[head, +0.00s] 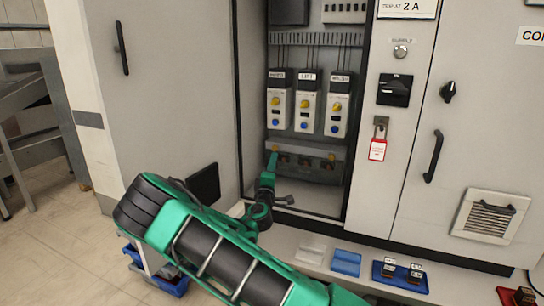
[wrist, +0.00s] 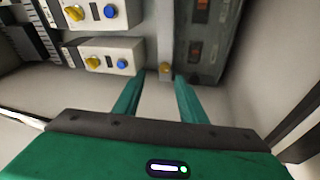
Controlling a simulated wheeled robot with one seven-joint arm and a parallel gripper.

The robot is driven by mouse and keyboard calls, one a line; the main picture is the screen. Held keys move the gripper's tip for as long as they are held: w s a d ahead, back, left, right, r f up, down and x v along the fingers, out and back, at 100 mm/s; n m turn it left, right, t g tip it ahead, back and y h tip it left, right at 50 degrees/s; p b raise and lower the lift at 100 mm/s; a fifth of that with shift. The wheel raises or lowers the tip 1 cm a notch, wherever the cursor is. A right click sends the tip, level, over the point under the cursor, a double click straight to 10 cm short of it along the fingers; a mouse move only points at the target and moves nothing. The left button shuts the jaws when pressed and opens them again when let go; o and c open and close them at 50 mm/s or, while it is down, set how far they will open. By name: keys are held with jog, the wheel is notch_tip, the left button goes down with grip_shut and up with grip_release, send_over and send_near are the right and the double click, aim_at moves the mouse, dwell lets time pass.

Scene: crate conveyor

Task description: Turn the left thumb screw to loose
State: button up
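A dark grey cover (head: 310,164) sits low inside the open cabinet, under the row of modules. The left thumb screw (head: 275,149) is a small yellow knob at its upper left end. A second thumb screw (head: 331,157) is at its right end. My gripper (head: 272,158) is at the left screw, and its arm partly hides that end. In the wrist view my gripper (wrist: 160,76) is open, with its two green fingers apart. The left screw (wrist: 165,69) shows between the fingertips, slightly beyond them. I cannot tell whether either finger touches it.
Several white modules (head: 307,111) with yellow and blue knobs stand above the cover. The cabinet's left door (head: 165,90) is open beside my arm. A clear tray (head: 311,248), a blue tray (head: 346,263) and a tray with dark blocks (head: 400,278) lie along the front ledge.

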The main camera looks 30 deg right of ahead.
aim_at(274, 149)
jog(key=w+d+m, duration=0.1)
jog(key=w, duration=0.1)
jog(key=w+d+m+y, duration=0.1)
jog(key=w+d, duration=0.1)
jog(key=w, duration=0.1)
jog(key=w+d+r+m+t, duration=0.1)
jog(key=w+d+m, duration=0.1)
jog(key=w, duration=0.1)
jog(key=shift+w+d, duration=0.1)
jog(key=shift+w, duration=0.05)
dwell(0.6)
jog(key=shift+y, duration=0.4)
grip_shut()
